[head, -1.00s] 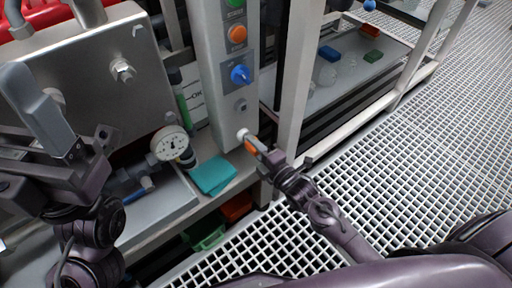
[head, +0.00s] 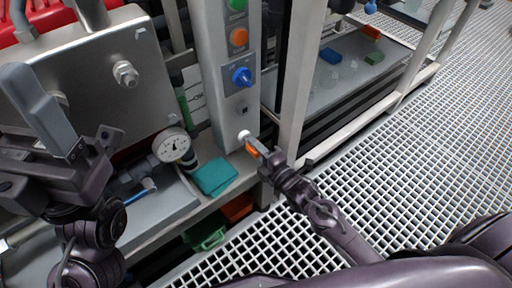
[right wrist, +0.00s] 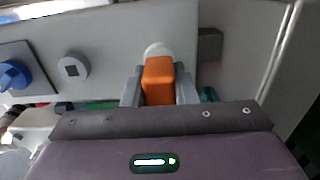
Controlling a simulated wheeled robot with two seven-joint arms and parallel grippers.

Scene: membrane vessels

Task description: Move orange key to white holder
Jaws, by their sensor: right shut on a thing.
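The orange key (right wrist: 159,80) is between the two fingers of my right gripper (right wrist: 160,88), which is shut on it. In the head view the orange key (head: 252,149) shows at the tip of my right gripper (head: 259,149). The white holder (right wrist: 157,49) is a round white piece on the grey panel post, right at the key's far end. It also shows in the head view (head: 243,135). I cannot tell whether the key is inside it or only against it. My left gripper (head: 62,135) is at the left, empty, with its fingers apart.
A pressure gauge (head: 171,145) and a teal cloth (head: 213,176) are to the left. A frame upright (head: 293,85) stands just right of the post.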

